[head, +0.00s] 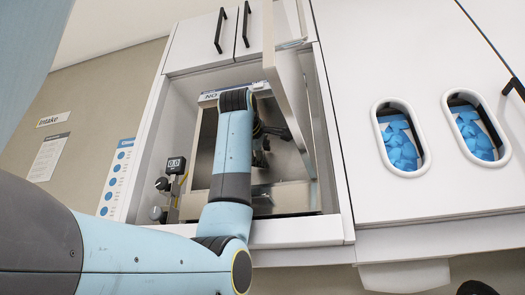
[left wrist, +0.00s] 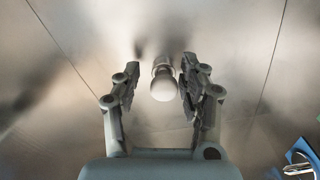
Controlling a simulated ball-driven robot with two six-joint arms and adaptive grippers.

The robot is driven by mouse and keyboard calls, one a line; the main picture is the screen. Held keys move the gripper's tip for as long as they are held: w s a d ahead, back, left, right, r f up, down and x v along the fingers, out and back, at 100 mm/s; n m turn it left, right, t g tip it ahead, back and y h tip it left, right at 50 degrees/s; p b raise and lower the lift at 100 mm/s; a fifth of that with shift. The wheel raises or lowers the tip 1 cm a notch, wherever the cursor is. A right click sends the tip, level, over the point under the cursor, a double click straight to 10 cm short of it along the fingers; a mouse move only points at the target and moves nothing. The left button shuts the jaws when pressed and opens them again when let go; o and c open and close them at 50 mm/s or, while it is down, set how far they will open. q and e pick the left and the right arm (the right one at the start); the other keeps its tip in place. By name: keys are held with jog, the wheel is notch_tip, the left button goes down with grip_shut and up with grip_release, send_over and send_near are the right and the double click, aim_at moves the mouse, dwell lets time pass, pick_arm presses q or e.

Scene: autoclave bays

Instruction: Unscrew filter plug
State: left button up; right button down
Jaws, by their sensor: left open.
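The filter plug (left wrist: 163,82) is a pale round knob on a short metal collar, set in a brushed metal surface in the left wrist view. My left gripper (left wrist: 157,77) is open, with one finger on each side of the plug. The plug is closer to the right finger, and I cannot tell if they touch. In the head view my left arm reaches into the open autoclave bay, and the left gripper (head: 270,130) shows partly behind the arm. The plug cannot be made out in the head view. My right gripper is not in view.
An open door panel (head: 290,85) stands at the right of the bay. A small gauge (head: 176,165) and knobs are at the bay's left side. White cabinets with two oval openings (head: 403,140) holding blue items are on the right. A blue-edged item (left wrist: 302,157) lies at lower right in the wrist view.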

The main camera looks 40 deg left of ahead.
pick_arm(q)
jog(key=m, duration=0.3)
jog(key=shift+a+p, duration=0.25)
jog(key=shift+p, duration=0.05)
jog(key=m+p, duration=0.2)
jog(key=m, duration=0.2)
jog(key=shift+d+r, duration=0.1)
jog(key=shift+r, duration=0.1)
jog(key=shift+s+f+m+p, duration=0.1)
jog(key=shift+m+p, duration=0.25)
jog(key=shift+m, duration=0.85)
jog(key=m+p, duration=0.3)
jog(key=m, duration=0.2)
jog(key=shift+a+m+p, duration=0.25)
jog(key=shift+m+p, duration=0.2)
jog(key=shift+m, duration=0.55)
jog(key=shift+f, duration=0.2)
jog(key=shift+w, duration=0.2)
